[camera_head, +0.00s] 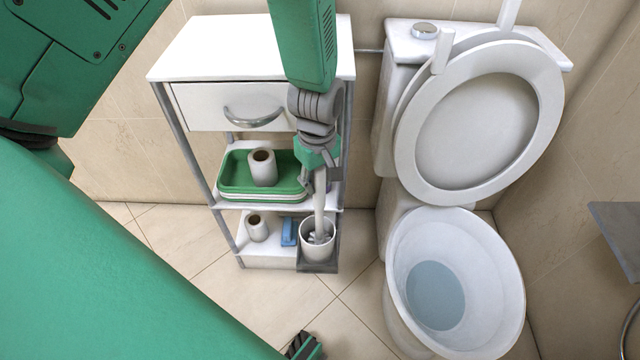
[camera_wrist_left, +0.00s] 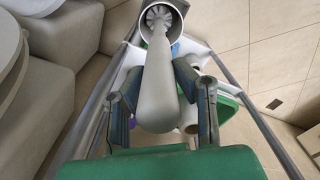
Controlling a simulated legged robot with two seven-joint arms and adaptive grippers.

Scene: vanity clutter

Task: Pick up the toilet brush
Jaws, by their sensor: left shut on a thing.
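The toilet brush (camera_head: 319,199) has a pale grey handle and stands nearly upright, its head down in a white cup-shaped holder (camera_head: 318,252). My left gripper (camera_head: 318,166) is shut on the upper part of the handle, above the holder. In the left wrist view, the handle of the toilet brush (camera_wrist_left: 157,85) runs between the two fingers of my left gripper (camera_wrist_left: 160,104). The bristles show inside the rim of the holder (camera_wrist_left: 174,6).
A white shelf unit (camera_head: 250,48) with a drawer stands behind the brush. It carries a green tray (camera_head: 232,180), paper rolls (camera_head: 257,228) and a blue item (camera_head: 289,232). A toilet (camera_head: 505,262) with raised lid stands close on the right.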

